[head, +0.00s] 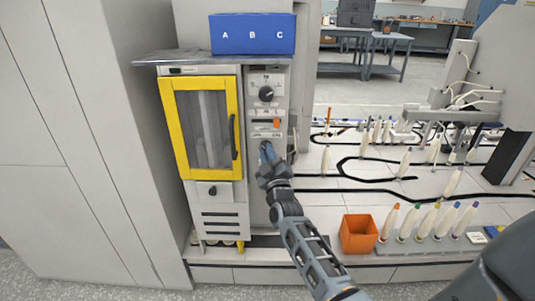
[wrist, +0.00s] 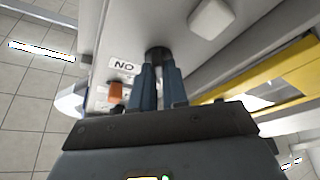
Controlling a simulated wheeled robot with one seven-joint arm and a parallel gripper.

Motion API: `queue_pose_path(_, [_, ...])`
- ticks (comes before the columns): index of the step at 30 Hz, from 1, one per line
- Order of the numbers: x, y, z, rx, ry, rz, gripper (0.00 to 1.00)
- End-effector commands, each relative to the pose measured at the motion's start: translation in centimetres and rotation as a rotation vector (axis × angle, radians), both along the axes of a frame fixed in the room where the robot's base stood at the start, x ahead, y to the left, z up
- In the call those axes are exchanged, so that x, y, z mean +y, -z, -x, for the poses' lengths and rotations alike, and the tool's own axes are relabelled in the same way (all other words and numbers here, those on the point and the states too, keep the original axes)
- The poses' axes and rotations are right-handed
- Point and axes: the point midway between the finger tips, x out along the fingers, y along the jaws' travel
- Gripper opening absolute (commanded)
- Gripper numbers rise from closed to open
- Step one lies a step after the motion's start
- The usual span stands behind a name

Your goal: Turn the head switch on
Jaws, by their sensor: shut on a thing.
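The machine (head: 205,215) stands at centre left in the head view, with a narrow grey control panel (head: 252,170) on its right side. My gripper (head: 266,149) is at this panel, below an orange switch (head: 277,123) and a black dial (head: 266,93). In the wrist view my gripper (wrist: 158,75) has its two blue-grey fingers shut on a dark knob (wrist: 157,52) on the panel face. A label reading "NO" (wrist: 124,66) and an orange piece (wrist: 117,92) sit beside the fingers. I cannot tell which control is the head switch.
A yellow-framed door (head: 237,125) is left of the panel. A blue box (head: 253,33) marked A B C stands on top. An orange bin (head: 359,233) and several bobbins (head: 410,221) are at lower right. A tall cabinet (head: 90,140) is at left.

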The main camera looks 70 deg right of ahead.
Motion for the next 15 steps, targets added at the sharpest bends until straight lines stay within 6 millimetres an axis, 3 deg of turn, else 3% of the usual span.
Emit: queue_pose_path(15, [0.14,0.09,-0.25,-0.135,-0.003,-0.058,0.00])
